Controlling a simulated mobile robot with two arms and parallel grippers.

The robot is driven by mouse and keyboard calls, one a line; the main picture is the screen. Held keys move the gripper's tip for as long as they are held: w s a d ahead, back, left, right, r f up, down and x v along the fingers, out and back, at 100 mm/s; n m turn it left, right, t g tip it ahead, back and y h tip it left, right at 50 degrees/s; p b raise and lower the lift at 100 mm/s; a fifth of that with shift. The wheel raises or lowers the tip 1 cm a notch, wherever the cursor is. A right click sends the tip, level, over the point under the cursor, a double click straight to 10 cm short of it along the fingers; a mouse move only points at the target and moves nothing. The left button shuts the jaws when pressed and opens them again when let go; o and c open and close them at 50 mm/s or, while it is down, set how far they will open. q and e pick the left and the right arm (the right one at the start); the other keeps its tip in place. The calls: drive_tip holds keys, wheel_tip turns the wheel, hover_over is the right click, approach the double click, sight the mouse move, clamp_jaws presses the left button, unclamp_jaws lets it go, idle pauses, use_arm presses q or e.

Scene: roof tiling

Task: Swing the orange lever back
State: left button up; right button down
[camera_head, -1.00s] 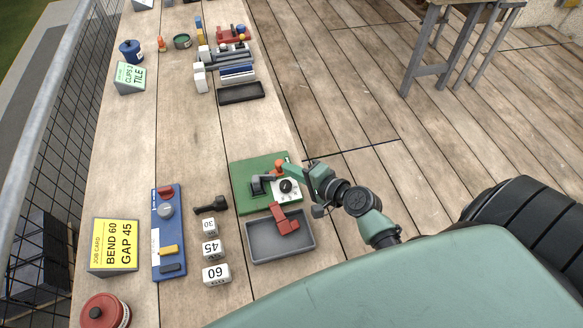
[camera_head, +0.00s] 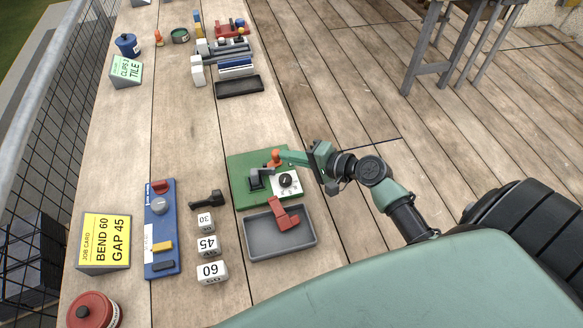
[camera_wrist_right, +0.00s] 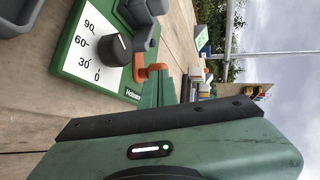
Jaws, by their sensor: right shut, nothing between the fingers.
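The orange lever (camera_head: 276,157) stands at the back edge of the green bending base (camera_head: 243,196); it also shows in the right wrist view (camera_wrist_right: 152,72). The base carries a grey block and a black knob (camera_head: 285,180) on a white dial marked 0, 30, 60, 90. My right gripper (camera_head: 287,155) is shut and empty, with its fingertips at the lever's right side. In the right wrist view the fingers (camera_wrist_right: 178,85) are right beside the orange part; whether they touch is unclear. My left gripper is not in view.
A grey tray (camera_head: 255,242) holding a red piece (camera_head: 284,217) lies in front of the base. White blocks marked 30, 45 and 60 (camera_head: 211,271) stand left of it. A blue panel (camera_head: 165,258) and a yellow job card (camera_head: 105,240) are further left.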

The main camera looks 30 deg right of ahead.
drive_tip(key=w+n+g+y+b, duration=0.1)
drive_tip(key=w+n+g+b, duration=0.1)
drive_tip(key=b, duration=0.1)
drive_tip(key=w+n+g+y+b, duration=0.1)
drive_tip(key=w+n+y+b, duration=0.1)
drive_tip(key=b, duration=0.2)
drive_tip(key=w+n+g+y+b, duration=0.2)
drive_tip(key=b, duration=0.1)
drive_tip(key=shift+f+g, duration=0.3)
drive_tip(key=shift+w+a+r+n+g+y+b, duration=0.1)
drive_tip(key=shift+w+a+n+g+y+b, duration=0.1)
drive_tip(key=shift+w+n+g+y+b, duration=0.25)
drive_tip(key=shift+w+a+r+n+g+y+b, duration=0.15)
drive_tip(key=shift+w+n+g+b, duration=0.1)
drive_tip(key=shift+n+g+b, duration=0.3)
drive_tip(key=shift+w+a, duration=0.45)
drive_tip(key=shift+w, duration=0.1)
drive_tip(key=shift+w+a+r, duration=0.1)
drive_tip(key=shift+w+a, duration=0.75)
drive_tip(key=shift+w+a+p, duration=0.45)
drive_tip(key=shift+w+a, duration=0.2)
drive_tip(key=shift+a, duration=0.3)
drive_tip(key=shift+w+a, duration=0.2)
drive_tip(key=shift+a, duration=0.35)
drive_tip(key=shift+w+a, duration=0.2)
drive_tip(key=shift+a, duration=0.3)
drive_tip(key=shift+d, duration=0.1)
